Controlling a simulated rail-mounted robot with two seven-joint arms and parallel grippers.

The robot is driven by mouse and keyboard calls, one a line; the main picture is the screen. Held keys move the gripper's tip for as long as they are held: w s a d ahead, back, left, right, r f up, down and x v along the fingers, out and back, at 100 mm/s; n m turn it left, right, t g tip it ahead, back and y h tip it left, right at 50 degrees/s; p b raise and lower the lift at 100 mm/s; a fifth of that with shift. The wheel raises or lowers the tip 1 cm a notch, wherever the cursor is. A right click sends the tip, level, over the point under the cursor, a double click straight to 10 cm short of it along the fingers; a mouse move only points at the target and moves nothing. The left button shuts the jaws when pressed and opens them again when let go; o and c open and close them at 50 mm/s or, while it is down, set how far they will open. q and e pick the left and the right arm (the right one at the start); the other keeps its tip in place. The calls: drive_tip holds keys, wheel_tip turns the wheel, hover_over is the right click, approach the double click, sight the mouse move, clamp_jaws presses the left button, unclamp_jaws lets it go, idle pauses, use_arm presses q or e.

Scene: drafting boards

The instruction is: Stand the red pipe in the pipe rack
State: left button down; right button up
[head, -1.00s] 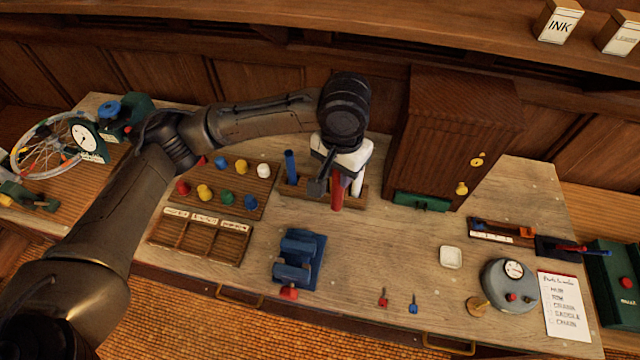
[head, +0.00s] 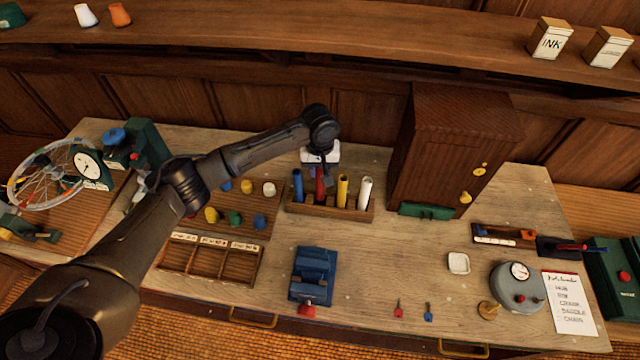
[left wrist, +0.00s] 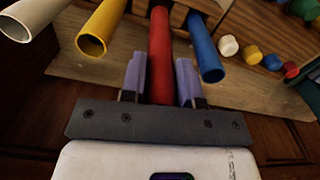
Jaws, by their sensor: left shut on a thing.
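The wooden pipe rack (head: 330,210) stands at the back middle of the bench. The blue pipe (head: 297,185), yellow pipe (head: 343,190) and white pipe (head: 364,192) stand upright in it. The red pipe (head: 320,188) is upright between the blue and yellow ones, its lower end appearing to be in the rack. My left gripper (head: 320,172) is shut on the red pipe near its upper part. In the left wrist view, the red pipe (left wrist: 161,60) lies between the two pale purple fingers (left wrist: 161,80). How deep its foot sits is hidden. My right gripper is out of view.
A tall wooden cabinet (head: 450,150) stands right of the rack. A tray of coloured knobs (head: 235,217) is to the left, partly behind my left arm. A blue vise (head: 314,272) stands in front. The bench right of the vise is mostly clear.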

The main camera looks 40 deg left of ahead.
sight(320, 181)
use_arm(q)
drive_tip(key=shift+f, duration=2.7)
drive_tip(key=c, duration=0.8)
unclamp_jaws()
drive_tip(key=shift+c, duration=0.2)
wheel_tip(320, 181, up, 12)
drive_tip(key=shift+r, duration=0.1)
